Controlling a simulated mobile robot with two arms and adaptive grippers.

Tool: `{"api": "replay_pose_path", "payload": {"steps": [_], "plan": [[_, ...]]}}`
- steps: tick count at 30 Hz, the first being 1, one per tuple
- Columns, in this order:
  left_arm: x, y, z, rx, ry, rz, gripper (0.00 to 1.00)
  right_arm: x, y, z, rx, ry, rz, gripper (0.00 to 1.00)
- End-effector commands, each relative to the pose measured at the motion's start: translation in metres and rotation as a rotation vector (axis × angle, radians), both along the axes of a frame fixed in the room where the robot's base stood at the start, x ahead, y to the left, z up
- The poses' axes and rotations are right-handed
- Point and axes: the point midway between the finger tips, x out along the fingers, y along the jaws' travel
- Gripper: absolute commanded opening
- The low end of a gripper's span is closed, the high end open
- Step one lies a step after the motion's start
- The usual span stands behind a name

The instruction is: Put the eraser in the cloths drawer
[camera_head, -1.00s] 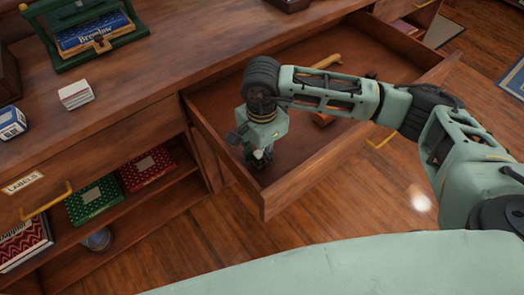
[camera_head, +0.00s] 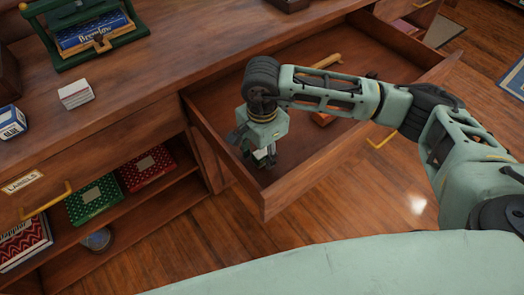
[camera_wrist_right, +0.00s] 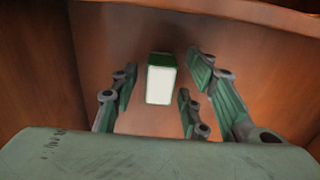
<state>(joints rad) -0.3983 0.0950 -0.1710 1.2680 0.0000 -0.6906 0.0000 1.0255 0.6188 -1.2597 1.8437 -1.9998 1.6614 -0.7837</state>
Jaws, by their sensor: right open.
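The eraser (camera_wrist_right: 160,82), a white block with a green end, lies in the open drawer (camera_head: 292,188). In the right wrist view it sits between the spread fingers of my right gripper (camera_wrist_right: 160,110), with gaps on both sides. In the head view my right gripper (camera_head: 260,158) points down inside the drawer's near left corner, with a small pale patch of the eraser (camera_head: 263,153) between its fingers. It is open. No label shows on this drawer, so I cannot tell its name. My left gripper is not in view.
A wooden-handled item (camera_head: 327,61) and a reddish object (camera_head: 322,118) lie farther back in the drawer, partly behind my arm. A closed drawer labelled LABELS (camera_head: 22,183) is at left. Green and red boxes (camera_head: 148,168) sit on the shelf below. White cards (camera_head: 75,93) lie on the counter.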

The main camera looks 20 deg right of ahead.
Motion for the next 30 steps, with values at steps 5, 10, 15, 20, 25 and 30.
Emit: {"api": "replay_pose_path", "payload": {"steps": [5,10,15,20,25,30], "plan": [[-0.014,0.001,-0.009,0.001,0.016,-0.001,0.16,0.002,0.0,0.028,0.001,-0.006,0.001,0.42],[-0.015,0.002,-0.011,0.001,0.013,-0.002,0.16,0.002,0.0,0.067,0.001,-0.005,0.0,0.42],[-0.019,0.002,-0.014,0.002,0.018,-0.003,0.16,0.001,0.0,0.099,0.0,-0.004,0.001,0.42],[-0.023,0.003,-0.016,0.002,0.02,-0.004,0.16,0.001,0.0,0.117,0.001,-0.002,0.0,0.42],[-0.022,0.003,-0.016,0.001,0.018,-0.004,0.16,0.0,0.0,0.122,0.0,0.0,0.001,0.42],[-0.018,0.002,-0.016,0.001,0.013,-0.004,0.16,0.0,0.0,0.122,0.0,0.0,0.0,0.42]]}}
